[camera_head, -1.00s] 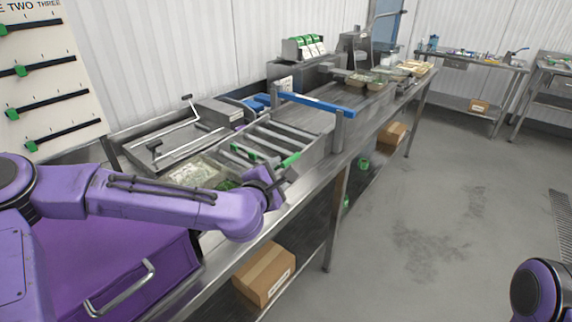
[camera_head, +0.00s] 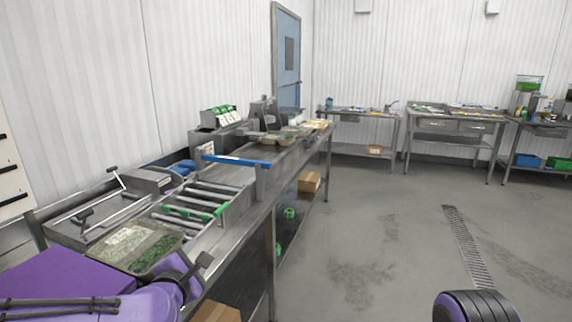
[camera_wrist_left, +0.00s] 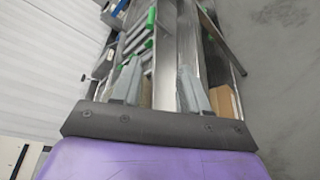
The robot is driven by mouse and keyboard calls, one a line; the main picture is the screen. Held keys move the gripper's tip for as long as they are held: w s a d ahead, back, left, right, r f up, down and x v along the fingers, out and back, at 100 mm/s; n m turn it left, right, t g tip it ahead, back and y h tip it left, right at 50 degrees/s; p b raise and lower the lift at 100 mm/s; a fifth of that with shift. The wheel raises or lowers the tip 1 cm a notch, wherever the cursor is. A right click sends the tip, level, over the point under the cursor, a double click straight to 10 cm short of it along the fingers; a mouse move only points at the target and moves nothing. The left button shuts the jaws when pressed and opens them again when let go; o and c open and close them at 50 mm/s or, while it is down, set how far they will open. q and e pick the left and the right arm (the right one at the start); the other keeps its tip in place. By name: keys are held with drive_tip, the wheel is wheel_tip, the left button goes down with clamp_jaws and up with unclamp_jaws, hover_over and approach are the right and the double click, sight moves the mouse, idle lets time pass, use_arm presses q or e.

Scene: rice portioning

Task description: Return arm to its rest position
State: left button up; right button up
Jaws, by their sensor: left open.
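My left arm comes in at the lower left of the head view. Its gripper (camera_head: 203,262) is beside the right end of a food tray, over the bench's front edge. In the left wrist view the gripper (camera_wrist_left: 160,85) is open, with two pale fingers apart and nothing between them. The clear tray (camera_head: 118,262) holds pale rice-like food and green pieces and sits on the bench in front of the rollers. My right gripper is out of view; a dark, round part of my body shows at the bottom right.
The steel bench (camera_head: 232,228) runs away from me with rollers (camera_head: 190,212), a blue-topped guard (camera_head: 236,161) and more trays at its far end. A cardboard box (camera_head: 310,182) lies on its lower shelf. The floor (camera_head: 370,230) to the right is clear.

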use_arm(q)
drive_tip(key=s+f+m+g, duration=0.3)
drive_tip(key=s+f+m, duration=0.3)
drive_tip(key=f, duration=0.6)
drive_tip(key=s+f+m+g, duration=0.35)
drive_tip(key=s+f, duration=0.35)
drive_tip(key=f, duration=0.5)
drive_tip(key=s+a+f+m+g+y, duration=0.1)
drive_tip(key=s+a+f+m+g, duration=0.1)
drive_tip(key=s, duration=0.6)
drive_tip(key=s+a+f+m+g+y, duration=0.1)
drive_tip(key=s+a+f+m+g, duration=0.1)
drive_tip(key=s+f, duration=0.5)
drive_tip(key=s+a+f+m+g+y, duration=0.1)
drive_tip(key=s+a+f+m, duration=0.3)
drive_tip(key=s, duration=0.5)
drive_tip(key=shift+a+f+g+y, duration=0.3)
drive_tip(key=shift+a+f+g, duration=0.2)
drive_tip(key=shift+a, duration=0.45)
